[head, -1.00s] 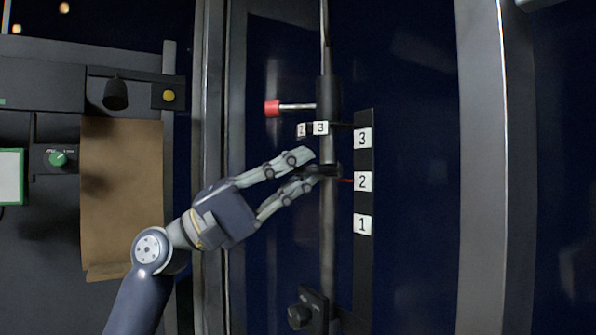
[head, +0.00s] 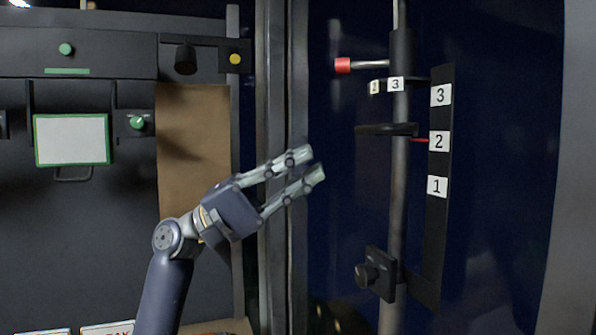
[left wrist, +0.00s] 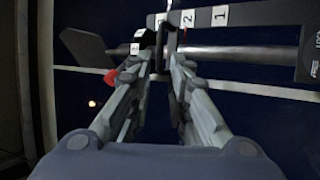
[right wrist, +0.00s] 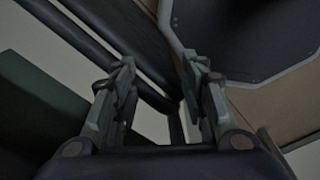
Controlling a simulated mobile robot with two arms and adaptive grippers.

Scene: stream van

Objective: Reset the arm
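My left gripper (head: 314,164) is open and empty in the head view, its fingers apart and pointing right. It is left of a vertical pole (head: 399,190) and clear of it. A black lever (head: 386,129) on the pole stands right of and above the fingertips. In the left wrist view the lever (left wrist: 161,50) shows ahead between the open fingers. My right gripper (right wrist: 164,88) shows only in the right wrist view, its fingers apart with nothing between them.
A number strip (head: 433,215) marked 3, 2, 1 stands right of the pole, with a red pointer by 2. A red-tipped rod (head: 343,65) sticks out above the lever. A black knob box (head: 378,273) is lower on the pole. Grey frame posts (head: 275,90) stand left of the pole.

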